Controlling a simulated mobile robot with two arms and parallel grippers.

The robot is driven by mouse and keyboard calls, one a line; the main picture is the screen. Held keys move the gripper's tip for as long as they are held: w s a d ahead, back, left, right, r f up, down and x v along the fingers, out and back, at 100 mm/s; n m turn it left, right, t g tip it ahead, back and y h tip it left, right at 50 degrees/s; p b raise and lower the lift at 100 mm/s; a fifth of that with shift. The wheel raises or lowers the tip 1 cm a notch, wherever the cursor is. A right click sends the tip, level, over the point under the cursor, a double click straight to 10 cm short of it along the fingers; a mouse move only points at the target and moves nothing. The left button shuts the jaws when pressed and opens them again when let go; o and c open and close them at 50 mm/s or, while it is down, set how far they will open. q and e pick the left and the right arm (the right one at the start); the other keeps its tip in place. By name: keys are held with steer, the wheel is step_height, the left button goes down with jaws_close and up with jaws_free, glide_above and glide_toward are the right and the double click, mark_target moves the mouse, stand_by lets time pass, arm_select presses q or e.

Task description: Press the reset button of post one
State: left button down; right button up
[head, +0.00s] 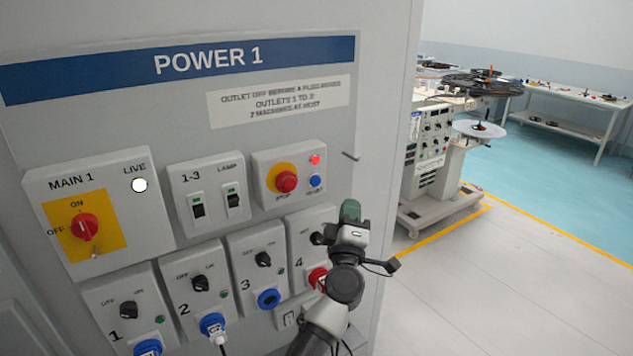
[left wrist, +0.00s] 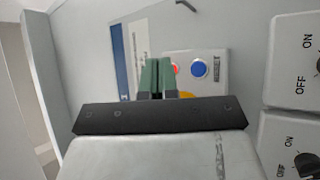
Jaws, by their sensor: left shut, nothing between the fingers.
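The panel (head: 180,120) is headed POWER 1. The blue reset button (head: 315,181) sits at the right of the stop box (head: 263,172), below a red light (head: 315,160) and beside the red stop knob (head: 287,181) on its yellow plate. My left gripper (head: 350,211), with green fingertips, is shut and empty, lower right of the reset button and apart from it in the head view. In the left wrist view the reset button (left wrist: 199,69) shows just right of the shut fingertips (left wrist: 157,78), which partly cover the stop box. My right gripper is not in view.
The main switch (head: 84,227) and the 1-3 and lamp switches (head: 215,203) are left of the stop box. Several numbered outlets run below, with outlet 4 (head: 303,245) behind my arm. A small hook (head: 350,156) juts from the panel. Open floor (head: 500,290) lies right.

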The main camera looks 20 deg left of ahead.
mark_target(316, 181)
arm_select(q)
steer(key=shift+w+a, duration=0.1)
steer(key=w+a+b, duration=0.3)
steer(key=w+a, duration=0.2)
steer(key=a, duration=0.1)
steer(key=shift+a, duration=0.4)
steer(key=shift+w, duration=0.15)
stand_by(1.8)
steer(key=shift+w+a, duration=0.25)
steer(key=shift+a, duration=0.05)
steer(key=shift+w+a+b, duration=0.2)
steer(key=shift+a+b, duration=0.1)
steer(key=shift+a, duration=0.05)
stand_by(0.6)
steer(key=shift+d, duration=0.1)
steer(key=shift+s+d+p, duration=0.5)
steer(key=shift+d, duration=0.05)
steer(key=shift+d, duration=0.1)
